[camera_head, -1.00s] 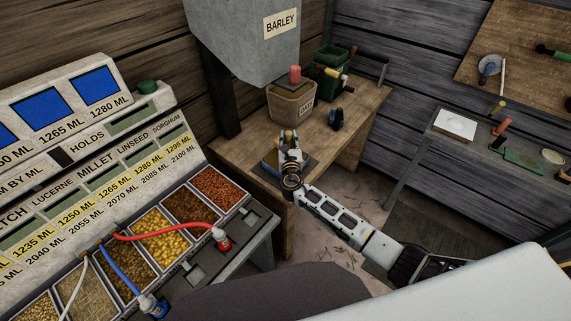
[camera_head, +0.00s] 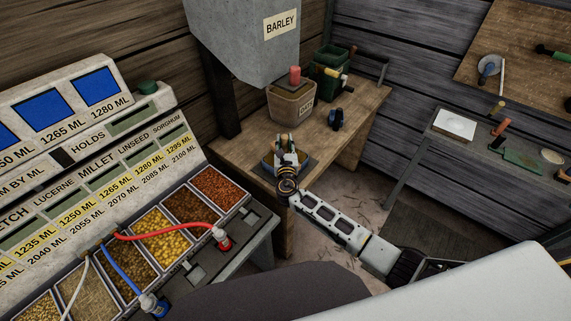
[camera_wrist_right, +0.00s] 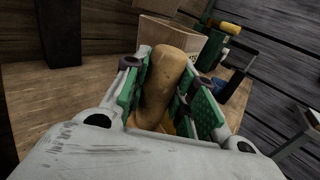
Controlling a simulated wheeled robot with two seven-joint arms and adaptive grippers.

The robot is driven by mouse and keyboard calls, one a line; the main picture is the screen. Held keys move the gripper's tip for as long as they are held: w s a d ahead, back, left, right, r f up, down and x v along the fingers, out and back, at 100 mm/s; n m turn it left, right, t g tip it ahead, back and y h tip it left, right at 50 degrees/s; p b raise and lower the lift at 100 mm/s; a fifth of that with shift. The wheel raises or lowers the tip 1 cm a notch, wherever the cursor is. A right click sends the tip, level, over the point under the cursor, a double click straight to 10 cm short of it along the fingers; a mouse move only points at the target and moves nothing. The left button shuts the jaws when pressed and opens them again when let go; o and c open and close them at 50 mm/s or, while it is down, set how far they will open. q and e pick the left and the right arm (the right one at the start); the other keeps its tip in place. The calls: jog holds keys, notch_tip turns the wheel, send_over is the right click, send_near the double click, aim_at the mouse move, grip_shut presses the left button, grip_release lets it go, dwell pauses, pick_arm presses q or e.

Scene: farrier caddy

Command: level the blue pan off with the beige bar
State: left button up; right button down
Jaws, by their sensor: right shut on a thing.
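The blue pan (camera_head: 267,162) sits near the front edge of the wooden table, partly hidden behind my right gripper. My right gripper (camera_head: 287,148) is over the pan. In the right wrist view its green-padded fingers (camera_wrist_right: 165,92) are shut on a thick, rounded beige piece (camera_wrist_right: 170,75), which I take to be the beige bar. Something yellowish shows below it, between the fingers. I cannot tell whether the bar touches the pan's rim or its contents. My left gripper is not in view.
The grain console (camera_head: 120,185) fills the left. The table's right front (camera_head: 340,145) is clear.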

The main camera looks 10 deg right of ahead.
jog(key=shift+s+a+p, duration=0.3)
jog(key=shift+s+a, duration=0.5)
jog(key=shift+a, duration=0.2)
jog(key=shift+s+a+f, duration=0.15)
jog(key=shift+s+a, duration=0.75)
jog(key=shift+a, duration=0.25)
jog(key=shift+f, duration=0.1)
notch_tip(320, 180, up, 6)
jog(key=p, duration=0.5)
jog(key=shift+r+p, duration=0.25)
jog(key=shift+p, duration=0.15)
jog(key=shift+w+f, duration=0.1)
dwell(0.5)
